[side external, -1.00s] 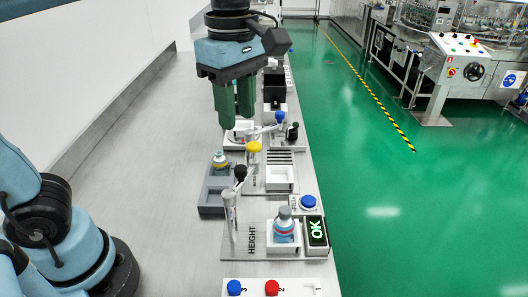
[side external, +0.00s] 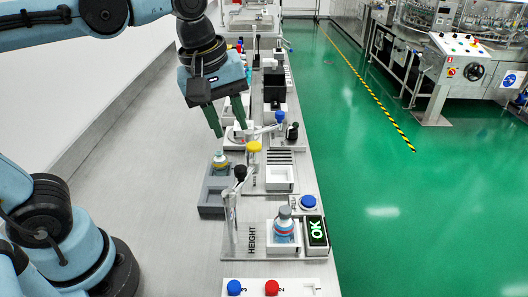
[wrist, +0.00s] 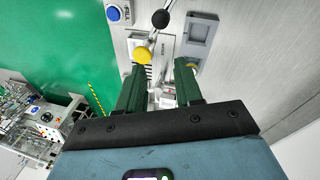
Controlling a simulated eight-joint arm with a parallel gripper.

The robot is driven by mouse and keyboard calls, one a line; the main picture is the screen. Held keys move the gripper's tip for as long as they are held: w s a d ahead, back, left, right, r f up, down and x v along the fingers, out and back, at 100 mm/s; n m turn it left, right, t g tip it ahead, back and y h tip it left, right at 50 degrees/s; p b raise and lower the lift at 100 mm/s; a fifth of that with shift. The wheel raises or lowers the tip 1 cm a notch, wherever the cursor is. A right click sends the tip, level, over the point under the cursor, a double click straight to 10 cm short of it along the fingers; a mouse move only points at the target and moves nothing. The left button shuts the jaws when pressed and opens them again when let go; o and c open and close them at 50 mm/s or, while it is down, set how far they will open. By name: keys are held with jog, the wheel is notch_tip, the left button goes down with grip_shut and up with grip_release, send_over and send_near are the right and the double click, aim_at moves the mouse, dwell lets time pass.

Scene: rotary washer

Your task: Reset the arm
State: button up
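My gripper (side external: 229,130) hangs tilted in the air above the bench, left of the row of stations. Its two green fingers are apart with nothing held between them, as the wrist view (wrist: 158,72) also shows. A bottle with a blue and red label (side external: 284,228) stands in the white holder of the HEIGHT station (side external: 265,245). A yellow-capped bottle (side external: 220,163) sits in the grey two-pocket tray (side external: 211,199). The display (side external: 316,232) beside the HEIGHT station reads OK in green.
Levers with a black knob (side external: 240,172) and a yellow knob (side external: 253,147) rise from the stations. A blue button (side external: 308,202) is near the display. A panel with blue and red buttons (side external: 262,288) lies in front. The bench (side external: 150,185) left of the stations is clear.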

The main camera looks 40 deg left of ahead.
jog(key=s+a+f+m+t, duration=0.1)
jog(key=a+f+m+t, duration=0.3)
jog(key=f+m, duration=0.4)
jog(key=shift+a+m, duration=0.65)
jog(key=shift+m, duration=1.25)
